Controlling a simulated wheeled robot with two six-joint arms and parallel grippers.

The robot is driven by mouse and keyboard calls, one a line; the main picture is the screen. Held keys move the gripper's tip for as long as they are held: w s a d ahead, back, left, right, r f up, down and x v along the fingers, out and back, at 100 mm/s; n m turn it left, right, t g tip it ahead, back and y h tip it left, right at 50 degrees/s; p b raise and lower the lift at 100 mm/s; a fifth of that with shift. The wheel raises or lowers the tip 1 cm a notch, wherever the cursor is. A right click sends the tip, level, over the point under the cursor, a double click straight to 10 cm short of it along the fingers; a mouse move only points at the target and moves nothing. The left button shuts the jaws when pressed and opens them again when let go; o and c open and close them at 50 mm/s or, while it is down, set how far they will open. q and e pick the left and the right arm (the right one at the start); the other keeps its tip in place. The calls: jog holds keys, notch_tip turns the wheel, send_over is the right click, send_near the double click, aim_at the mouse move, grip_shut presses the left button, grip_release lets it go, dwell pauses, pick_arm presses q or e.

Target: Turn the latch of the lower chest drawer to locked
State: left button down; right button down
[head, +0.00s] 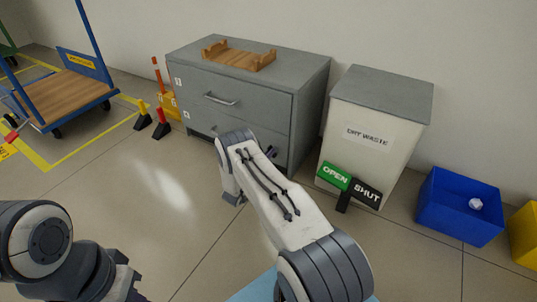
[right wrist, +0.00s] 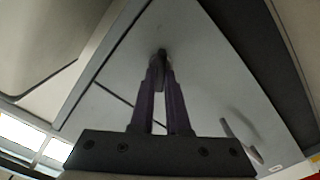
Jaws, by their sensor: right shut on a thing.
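The grey chest (head: 290,80) stands against the wall with two drawers. The lower drawer (head: 200,121) is largely hidden behind my right arm in the head view. My right gripper (right wrist: 162,72) has purple fingers, shut on a small dark latch (right wrist: 161,54) on the grey drawer front. In the head view only a bit of purple shows at the chest's right front, beside my wrist. The latch's setting cannot be made out. My left gripper (head: 122,284) is at the bottom left, away from the chest; its fingers are not clear.
A wooden tray (head: 238,58) lies on the chest. To the right stand a dry waste bin (head: 368,135), an OPEN/SHUT sign (head: 350,185) and a blue box (head: 455,212). A blue cart (head: 75,90) is at left.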

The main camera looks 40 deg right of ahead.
jog(key=n, duration=1)
jog(key=shift+f, duration=0.25)
jog(key=shift+n, duration=0.4)
jog(key=c, duration=0.9)
grip_release()
jog(key=shift+a, duration=0.1)
